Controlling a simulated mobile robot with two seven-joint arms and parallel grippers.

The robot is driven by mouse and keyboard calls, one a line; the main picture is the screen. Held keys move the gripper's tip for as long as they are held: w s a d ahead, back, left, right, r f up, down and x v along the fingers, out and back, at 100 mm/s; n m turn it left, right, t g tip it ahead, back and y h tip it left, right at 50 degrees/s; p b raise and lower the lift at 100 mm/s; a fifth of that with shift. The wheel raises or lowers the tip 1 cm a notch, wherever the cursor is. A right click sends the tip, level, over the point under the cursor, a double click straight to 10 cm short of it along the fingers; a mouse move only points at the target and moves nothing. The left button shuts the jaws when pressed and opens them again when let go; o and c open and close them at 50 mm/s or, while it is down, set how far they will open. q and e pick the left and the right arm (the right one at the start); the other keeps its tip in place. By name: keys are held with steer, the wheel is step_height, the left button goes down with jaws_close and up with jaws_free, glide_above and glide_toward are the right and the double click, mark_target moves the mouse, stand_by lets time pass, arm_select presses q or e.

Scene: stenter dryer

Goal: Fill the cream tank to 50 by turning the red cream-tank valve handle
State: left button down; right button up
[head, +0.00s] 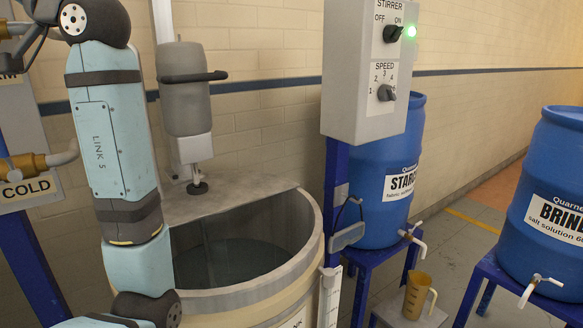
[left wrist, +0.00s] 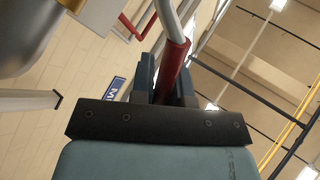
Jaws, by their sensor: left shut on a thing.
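In the left wrist view, my left gripper (left wrist: 170,78) is shut on a red handle (left wrist: 172,68), which is joined to a pale pipe or rod running up out of the picture. The rest of the valve is hidden or out of view. My right gripper is not in view.
A stirrer motor (head: 185,95) hangs above the tank. A grey control box (head: 365,70) has a lit green lamp. Blue barrels (head: 375,215) stand at the right, with a measuring jug (head: 417,295) below. A second red part (left wrist: 146,24) shows in the left wrist view.

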arm_select(q)
steer(key=shift+s+a+r+n+h, duration=0.1)
steer(key=shift+s+a+n+h, duration=0.05)
steer(key=shift+s+n+h, duration=0.2)
steer(key=a+n+g+h, duration=0.1)
steer(key=s+r+n+h+p, duration=0.1)
steer(key=n, duration=0.1)
steer(key=shift+a+g+h, duration=0.25)
steer(key=shift+a+g, duration=0.1)
steer(key=shift+g, duration=0.05)
steer(key=shift+s+a+f, duration=0.1)
steer(key=shift+a+f, duration=0.05)
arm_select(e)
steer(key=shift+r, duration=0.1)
